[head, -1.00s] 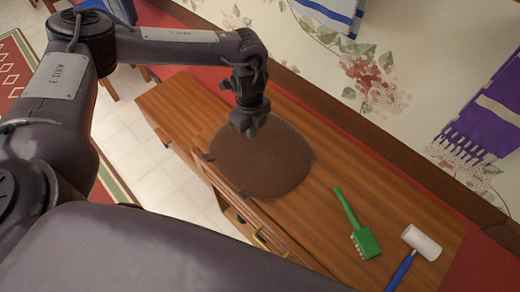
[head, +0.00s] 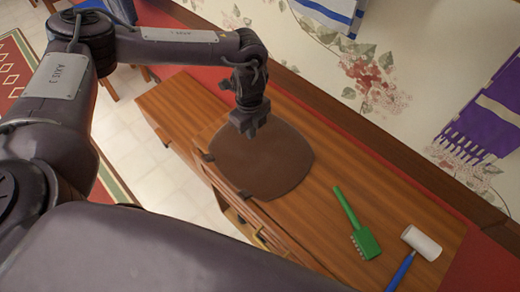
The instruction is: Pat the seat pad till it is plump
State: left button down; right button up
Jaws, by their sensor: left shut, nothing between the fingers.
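The brown seat pad (head: 265,165) lies flat on the wooden cabinet top (head: 320,225), near its left end. Its outline is squarish with rounded corners, and its surface looks smooth. My left gripper (head: 250,127) points down at the pad's far left edge and covers a small part of it. Its fingers are shut and hold nothing. I cannot tell whether the fingertips touch the pad or stand just above it. My right gripper is not in view.
A green brush (head: 362,236) and a white-headed roller (head: 421,243) with a blue handle lie on the cabinet to the right of the pad. Floral wallpaper (head: 385,75) rises behind, with a purple cloth (head: 485,125) and a blue-white towel (head: 335,12) hanging there.

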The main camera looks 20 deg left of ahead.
aim_at(252, 144)
pick_arm(q)
jog(key=shift+f+b, duration=1.25)
jog(key=shift+f, duration=0.8)
notch_tip(252, 144, up, 4)
jog(key=p, duration=0.4)
jog(key=shift+f, duration=0.1)
jog(key=shift+f, duration=0.15)
jog(key=shift+f+b, duration=1.2)
jog(key=shift+f, duration=0.5)
jog(key=shift+r, duration=0.1)
